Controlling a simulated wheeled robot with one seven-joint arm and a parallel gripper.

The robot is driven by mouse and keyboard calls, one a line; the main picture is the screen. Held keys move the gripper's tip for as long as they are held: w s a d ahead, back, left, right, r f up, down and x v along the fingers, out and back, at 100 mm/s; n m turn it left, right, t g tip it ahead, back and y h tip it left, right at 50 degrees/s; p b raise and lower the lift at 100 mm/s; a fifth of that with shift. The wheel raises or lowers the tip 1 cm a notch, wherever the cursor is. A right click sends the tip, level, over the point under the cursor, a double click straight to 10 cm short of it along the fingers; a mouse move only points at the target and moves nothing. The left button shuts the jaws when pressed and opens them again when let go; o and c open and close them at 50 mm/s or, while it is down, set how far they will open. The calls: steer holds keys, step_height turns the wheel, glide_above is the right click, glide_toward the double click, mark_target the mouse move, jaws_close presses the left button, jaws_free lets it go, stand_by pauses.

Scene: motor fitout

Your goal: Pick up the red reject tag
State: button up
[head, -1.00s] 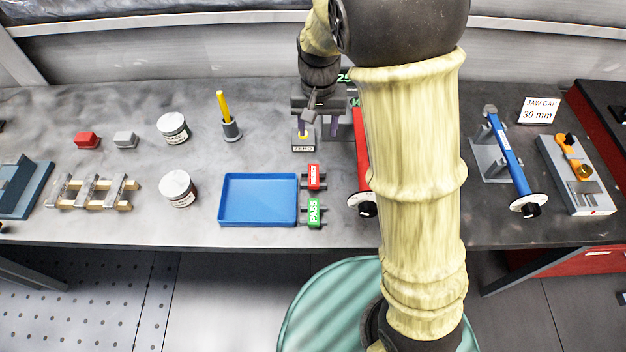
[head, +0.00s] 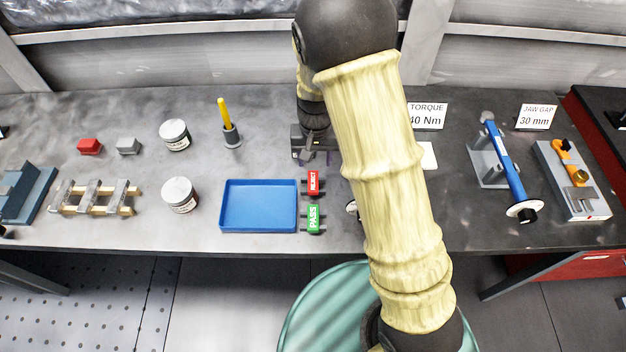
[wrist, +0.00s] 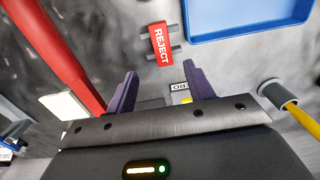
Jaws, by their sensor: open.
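The red reject tag (head: 313,182) lies on a small dark rack at the right edge of the blue tray, just behind the green PASS tag (head: 314,217). In the wrist view the red tag (wrist: 161,44) shows its REJECT lettering, beyond the fingertips and between dark bars. My gripper (wrist: 160,80) is open and empty, its two dark purple fingers apart. The tag is ahead of the fingers, not between them. In the head view my gripper (head: 312,155) is behind the tag, partly hidden by my arm.
The blue tray (head: 259,228) is left of the tags. A holder with a yellow stick (head: 231,135) stands behind it. White jars (head: 179,195), a blue tool (head: 508,165) and sign cards (head: 537,116) stand farther off.

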mark_target(313, 181)
steer(key=shift+f, duration=1.55)
steer(key=shift+s+a+f+p, duration=0.15)
steer(key=shift+f+p, duration=0.45)
steer(key=shift+f, duration=0.7)
steer(key=shift+s+a+f+p, duration=0.1)
steer(key=shift+f+p, duration=0.45)
steer(key=shift+f, duration=0.7)
steer(key=shift+c, duration=0.4)
steer(key=c, duration=1)
